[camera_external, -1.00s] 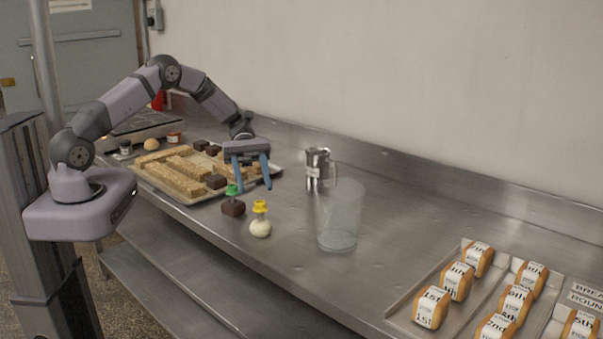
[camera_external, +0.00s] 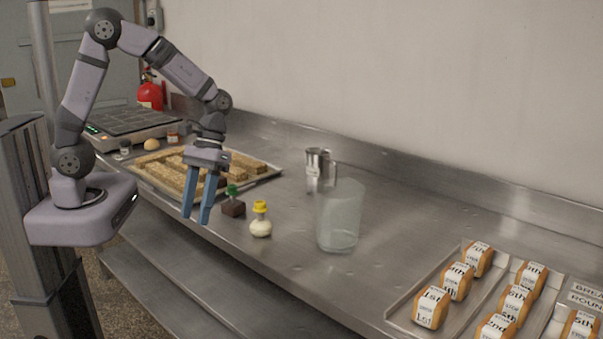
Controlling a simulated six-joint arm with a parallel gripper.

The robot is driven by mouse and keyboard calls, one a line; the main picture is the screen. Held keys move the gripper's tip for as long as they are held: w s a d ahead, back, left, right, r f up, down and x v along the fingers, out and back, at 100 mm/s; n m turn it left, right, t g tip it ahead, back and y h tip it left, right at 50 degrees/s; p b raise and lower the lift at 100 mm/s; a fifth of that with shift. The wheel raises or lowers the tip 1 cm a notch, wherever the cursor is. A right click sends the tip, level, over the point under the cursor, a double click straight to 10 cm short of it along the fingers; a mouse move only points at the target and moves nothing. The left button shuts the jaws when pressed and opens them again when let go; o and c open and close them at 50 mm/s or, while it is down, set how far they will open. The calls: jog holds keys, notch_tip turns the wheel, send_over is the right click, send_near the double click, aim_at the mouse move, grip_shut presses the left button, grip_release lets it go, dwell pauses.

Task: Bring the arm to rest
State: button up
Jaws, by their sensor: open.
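My gripper (camera_external: 196,219) has two blue fingers pointing down, set apart with nothing between them. It hangs near the front edge of the steel counter, in front of the tray of pastry bars (camera_external: 262,177). My arm is bent, with its elbow raised high above its base at the left.
A clear plastic jug (camera_external: 339,222) and a metal pitcher (camera_external: 317,171) stand mid-counter. A metal tray (camera_external: 402,308) of labelled loaves is at the right. A scale-like appliance (camera_external: 127,124) stands at the back left. The counter between jug and loaves is clear.

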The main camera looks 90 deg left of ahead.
jog(key=s+d+m+t+y, duration=0.2)
jog(key=s+m+y, duration=0.2)
jog(key=m, duration=0.5)
jog(key=shift+s+f+y+p, duration=0.3)
jog(key=shift+s+p, duration=0.15)
jog(key=shift+s, duration=0.45)
jog(key=shift+d, duration=0.1)
